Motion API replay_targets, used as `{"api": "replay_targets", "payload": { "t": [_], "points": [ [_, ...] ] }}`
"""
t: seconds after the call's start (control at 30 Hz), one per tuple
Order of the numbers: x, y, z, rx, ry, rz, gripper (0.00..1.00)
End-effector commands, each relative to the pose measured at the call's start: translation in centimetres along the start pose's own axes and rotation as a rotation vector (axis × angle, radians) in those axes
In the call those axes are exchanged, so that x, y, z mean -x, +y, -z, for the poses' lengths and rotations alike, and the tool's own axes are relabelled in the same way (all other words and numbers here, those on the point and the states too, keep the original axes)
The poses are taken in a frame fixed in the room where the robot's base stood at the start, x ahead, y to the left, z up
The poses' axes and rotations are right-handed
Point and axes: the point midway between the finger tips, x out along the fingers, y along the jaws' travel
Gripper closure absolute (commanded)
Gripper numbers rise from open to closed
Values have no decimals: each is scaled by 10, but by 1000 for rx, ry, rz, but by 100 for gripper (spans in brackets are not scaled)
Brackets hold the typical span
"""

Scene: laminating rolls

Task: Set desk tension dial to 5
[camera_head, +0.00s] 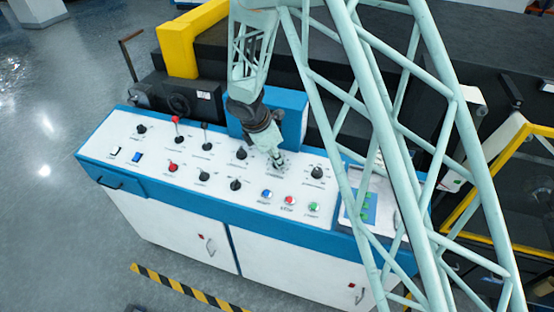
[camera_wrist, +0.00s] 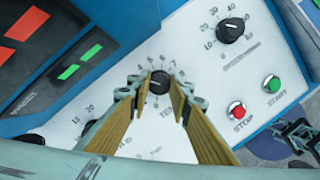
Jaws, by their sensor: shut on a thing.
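The desk tension dial (camera_wrist: 159,82) is a small black round knob on the white panel, ringed by printed numbers. The label below it is partly covered and starts with "TEN". My gripper (camera_wrist: 158,88) has one finger on each side of the dial and is shut on it. The numbers at the sides are partly hidden by the fingers, and I cannot read the pointer setting. In the head view my gripper (camera_head: 279,163) reaches down onto the control desk (camera_head: 150,170), and the dial is hidden under its fingertips.
A larger black knob (camera_wrist: 231,30), a red stop button (camera_wrist: 238,112) and a green start button (camera_wrist: 272,84) lie to the right. A display (camera_wrist: 40,70) stands at the left. A red-topped lever (camera_head: 176,125) rises from the desk's left part. Dark machinery stands behind.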

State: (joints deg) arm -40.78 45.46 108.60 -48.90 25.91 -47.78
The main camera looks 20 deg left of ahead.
Motion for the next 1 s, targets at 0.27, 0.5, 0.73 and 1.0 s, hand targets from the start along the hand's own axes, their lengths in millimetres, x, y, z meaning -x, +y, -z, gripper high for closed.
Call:
{"api": "replay_targets", "payload": {
  "t": [0.27,0.5,0.73,1.0],
  "points": [
    [-1,1,0,-254,0,56,92],
    [-2,2,0,-477,0,106,92],
    [-2,2,0,-672,0,149,92],
    [-2,2,-1,-822,-1,184,92]
  ]
}}
